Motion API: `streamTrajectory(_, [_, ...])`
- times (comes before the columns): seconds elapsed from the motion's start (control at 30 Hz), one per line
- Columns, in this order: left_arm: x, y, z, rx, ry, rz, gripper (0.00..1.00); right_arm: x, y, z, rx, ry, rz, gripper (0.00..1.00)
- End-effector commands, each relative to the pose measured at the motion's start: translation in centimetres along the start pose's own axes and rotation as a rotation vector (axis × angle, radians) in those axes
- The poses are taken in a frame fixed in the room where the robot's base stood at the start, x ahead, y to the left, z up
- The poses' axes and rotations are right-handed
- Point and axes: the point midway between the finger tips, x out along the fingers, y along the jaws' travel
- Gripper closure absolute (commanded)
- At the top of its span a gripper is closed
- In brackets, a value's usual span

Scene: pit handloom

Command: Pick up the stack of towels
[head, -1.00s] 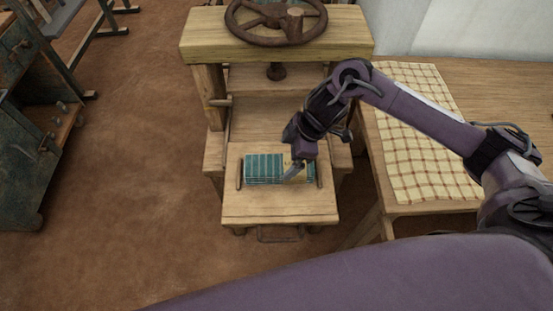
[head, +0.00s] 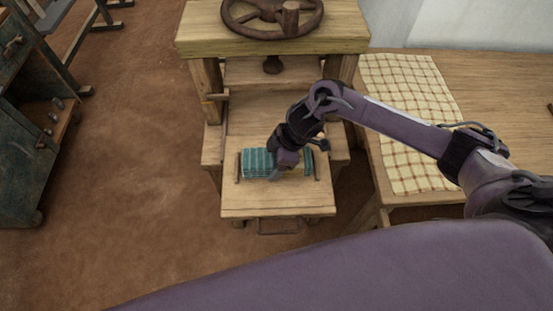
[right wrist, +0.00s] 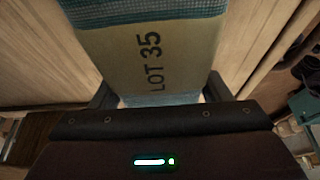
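The stack of towels (head: 257,163) is teal and striped, with a pale paper band around its middle. It lies on the wooden press bed, between two dark side rails. My right gripper (head: 279,172) is over the middle of the stack and hides part of it. In the right wrist view the pale band (right wrist: 160,55) reads "LOT 35", with teal cloth (right wrist: 150,10) at the top. The dark fingers of my right gripper (right wrist: 160,98) stand apart on either side of the banded part, and no firm contact shows. My left gripper is not in view.
A wooden press with a dark handwheel (head: 272,14) stands behind the stack. The pull-out bed (head: 275,203) has a metal handle at its front. At right, a wooden table (head: 500,80) carries a checked cloth (head: 410,120). A dark green cabinet (head: 30,150) stands at left.

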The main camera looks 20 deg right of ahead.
Motion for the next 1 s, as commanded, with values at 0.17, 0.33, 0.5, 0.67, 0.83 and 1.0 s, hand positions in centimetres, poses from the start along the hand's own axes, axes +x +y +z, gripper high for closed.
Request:
streamTrajectory(0.17, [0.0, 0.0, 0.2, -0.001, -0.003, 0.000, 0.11, 0.0, 0.0, 0.0, 0.000, 0.000, 0.000, 0.54])
streamTrajectory(0.33, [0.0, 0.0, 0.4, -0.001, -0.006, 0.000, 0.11, -0.1, 0.0, 0.0, 0.000, 0.001, 0.001, 0.61])
streamTrajectory(0.5, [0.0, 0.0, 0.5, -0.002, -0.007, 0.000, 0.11, -0.2, 0.1, -0.1, -0.001, 0.001, 0.001, 0.61])
streamTrajectory(0.67, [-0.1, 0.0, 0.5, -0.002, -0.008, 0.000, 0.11, -1.3, 0.1, -0.6, -0.001, 0.002, 0.002, 0.61])
streamTrajectory(0.83, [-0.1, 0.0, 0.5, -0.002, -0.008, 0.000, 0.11, -4.0, 0.2, -1.8, -0.004, 0.004, 0.004, 0.61])
streamTrajectory(1.0, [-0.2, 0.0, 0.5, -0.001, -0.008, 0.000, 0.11, -8.6, 0.2, -3.6, -0.006, 0.004, 0.007, 0.61])
